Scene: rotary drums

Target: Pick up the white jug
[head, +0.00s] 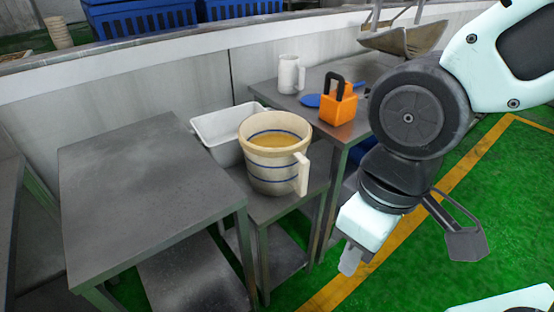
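A small white jug (291,74) with a handle on its right side stands upright on the back metal table. A larger cream-white jug (272,170) with blue stripes and a handle on its right stands upright on a lower metal table, nearer to me, with something yellowish-brown inside. My gripper (350,262) is at the lower right, pointing down, apart from both jugs. It is to the right of the larger jug and well in front of the small white one. Its fingers are small and partly hidden, so I cannot tell whether it is open.
A white tub (213,133) stands behind and left of the larger jug. An orange block with a black handle (339,106) and a blue flat disc (311,100) lie near the small jug. A metal scoop (405,40) is farther back. The left metal table (145,190) is bare.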

